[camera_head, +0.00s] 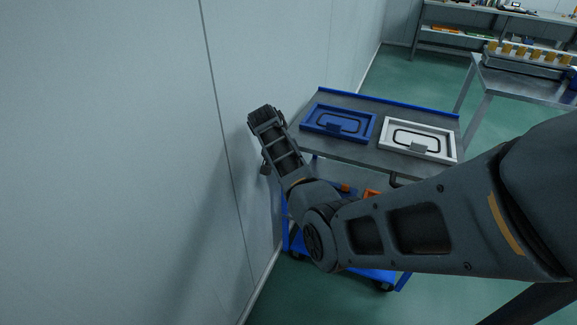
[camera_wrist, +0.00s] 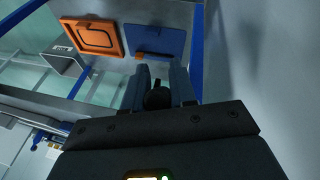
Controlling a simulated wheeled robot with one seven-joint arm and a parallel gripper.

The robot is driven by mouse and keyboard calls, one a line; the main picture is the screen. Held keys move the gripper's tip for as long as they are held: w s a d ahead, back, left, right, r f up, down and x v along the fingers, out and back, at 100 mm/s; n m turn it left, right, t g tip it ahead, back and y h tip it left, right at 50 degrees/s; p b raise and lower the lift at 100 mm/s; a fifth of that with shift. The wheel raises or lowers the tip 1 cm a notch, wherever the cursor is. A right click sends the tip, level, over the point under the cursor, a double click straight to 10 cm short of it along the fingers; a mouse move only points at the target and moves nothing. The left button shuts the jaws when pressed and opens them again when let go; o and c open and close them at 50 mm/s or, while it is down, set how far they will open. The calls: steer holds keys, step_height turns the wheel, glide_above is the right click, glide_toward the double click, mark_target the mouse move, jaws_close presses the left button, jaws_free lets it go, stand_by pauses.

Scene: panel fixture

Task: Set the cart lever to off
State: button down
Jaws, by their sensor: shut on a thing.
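The blue-framed cart (camera_head: 358,158) stands against the wall in the head view. In the wrist view my gripper (camera_wrist: 160,88) points toward the cart, with a finger on each side of a dark rounded piece, which looks like the end of the cart lever (camera_wrist: 156,98). My gripper is shut on it. The rest of the lever is hidden by the fingers, and its setting cannot be read. In the head view my arm reaches to the cart's left end beside the wall, and the fingertips cannot be made out there.
A blue tray (camera_head: 338,122) and a white tray (camera_head: 418,139) lie on the cart's top. The wall (camera_head: 215,150) is close on the left. A metal table (camera_head: 525,85) stands beyond the cart.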

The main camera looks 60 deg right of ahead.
steer(key=c, duration=1)
jaws_free()
steer(key=shift+r, duration=0.15)
steer(key=v, duration=0.7)
steer(key=shift+r, duration=0.25)
steer(key=shift+a, duration=0.15)
